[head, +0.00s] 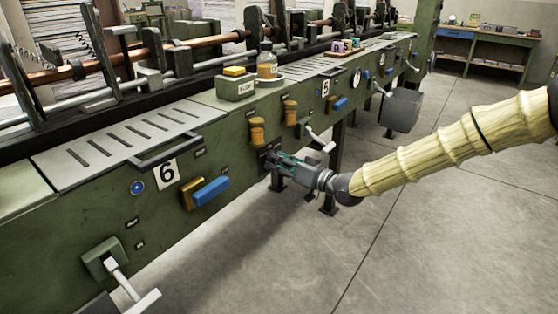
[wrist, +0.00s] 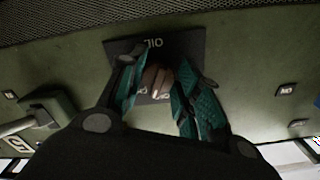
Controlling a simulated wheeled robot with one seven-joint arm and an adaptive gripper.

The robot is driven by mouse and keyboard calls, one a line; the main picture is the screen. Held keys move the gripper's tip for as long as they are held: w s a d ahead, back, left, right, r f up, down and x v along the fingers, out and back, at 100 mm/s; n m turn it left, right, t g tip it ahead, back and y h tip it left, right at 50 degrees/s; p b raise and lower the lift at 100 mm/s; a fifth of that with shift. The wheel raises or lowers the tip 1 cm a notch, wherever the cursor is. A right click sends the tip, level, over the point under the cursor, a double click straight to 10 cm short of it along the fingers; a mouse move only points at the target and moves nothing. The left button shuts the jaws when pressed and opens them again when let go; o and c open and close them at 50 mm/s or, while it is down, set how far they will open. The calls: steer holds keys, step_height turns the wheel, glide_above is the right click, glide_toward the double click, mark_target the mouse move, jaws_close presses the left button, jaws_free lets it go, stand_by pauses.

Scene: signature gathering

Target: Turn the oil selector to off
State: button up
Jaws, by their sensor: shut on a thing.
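The oil selector (wrist: 155,77) is a small rounded knob on a dark plate (wrist: 116,46) marked OIL, which appears upside down in the wrist view. Lettering below the knob is partly hidden by it and by my fingers. My gripper (wrist: 160,88) has its teal fingers on either side of the knob and is shut on it. In the head view my gripper (head: 278,160) reaches the green machine front, right of the number 6 plate. The knob is hidden there behind the fingers, and I cannot read its setting.
A lever with a pale handle (head: 318,141) sticks out just right of my gripper. Two amber cylinders (head: 257,131) are mounted above it. A blue handle (head: 211,190) and another lever (head: 125,278) lie to the left. The floor (head: 420,220) in front is clear.

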steer(key=shift+w+d+n, duration=0.1)
steer(key=shift+n, duration=2.2)
steer(key=o, duration=1)
steer(key=shift+c, duration=0.2)
steer(key=v, duration=1.2)
